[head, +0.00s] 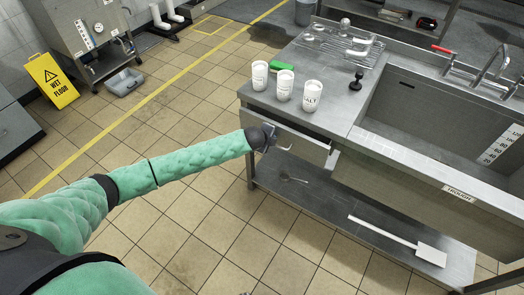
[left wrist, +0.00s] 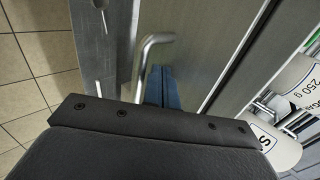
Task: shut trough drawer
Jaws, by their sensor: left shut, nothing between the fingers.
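The trough drawer (head: 305,147) is a grey metal front under the left part of the steel counter. Its right end seems to stand a little out from the counter, but how far is hard to tell. A bent metal handle (head: 285,148) shows on the front; it also shows in the left wrist view (left wrist: 150,48). My left gripper (head: 271,139) is at the drawer front, close beside the handle. Its blue fingers (left wrist: 161,87) are shut with nothing between them; contact with the front cannot be told. My right gripper is not in view.
Three white labelled tubs (head: 284,86), a green sponge (head: 283,66) and a black stamp-like item (head: 356,81) stand on the counter. The sink (head: 430,120) is to the right. A white paddle (head: 400,240) lies on the lower shelf.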

